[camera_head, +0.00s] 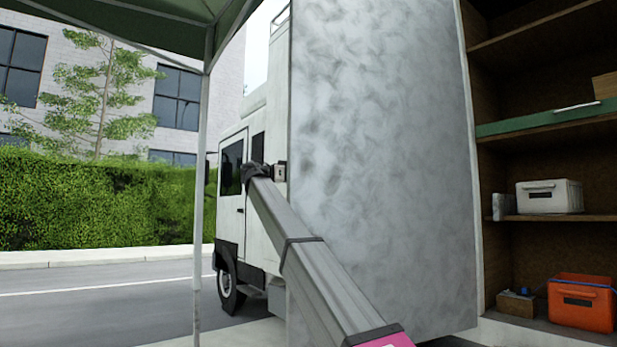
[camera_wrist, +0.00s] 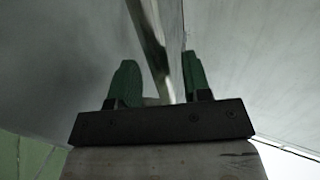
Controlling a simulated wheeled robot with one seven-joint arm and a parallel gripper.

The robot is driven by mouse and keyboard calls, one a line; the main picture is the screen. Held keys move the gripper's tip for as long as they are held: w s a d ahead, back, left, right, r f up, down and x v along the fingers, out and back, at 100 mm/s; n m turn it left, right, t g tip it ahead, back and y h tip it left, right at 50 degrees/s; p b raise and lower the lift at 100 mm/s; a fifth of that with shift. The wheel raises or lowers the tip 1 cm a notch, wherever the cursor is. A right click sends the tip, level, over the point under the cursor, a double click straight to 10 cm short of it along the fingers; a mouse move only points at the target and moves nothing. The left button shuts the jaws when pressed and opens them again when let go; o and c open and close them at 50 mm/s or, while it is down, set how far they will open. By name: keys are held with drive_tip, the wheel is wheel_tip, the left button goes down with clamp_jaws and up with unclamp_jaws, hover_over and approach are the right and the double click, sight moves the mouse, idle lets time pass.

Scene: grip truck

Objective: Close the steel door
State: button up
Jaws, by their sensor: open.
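The steel door (camera_head: 385,150) is a large mottled grey panel. It stands swung out at the back of the white truck (camera_head: 250,150), beside the open shelved interior. My gripper (camera_head: 268,171) is at the door's left edge at about mid-height, in front of the truck's side and cab. In the wrist view, my gripper's (camera_wrist: 160,78) green fingers stand apart. A thin bright metal edge (camera_wrist: 165,55) runs between them, with grey surfaces on both sides. I cannot tell whether either finger touches it.
Wooden shelves (camera_head: 560,222) at the right hold a white box (camera_head: 549,197) and an orange crate (camera_head: 582,303). A canopy pole (camera_head: 200,215) stands left of the truck. The road (camera_head: 100,305) beyond is clear, with a hedge (camera_head: 100,203) behind it.

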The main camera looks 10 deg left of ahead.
drive_tip(key=shift+x, duration=1.35)
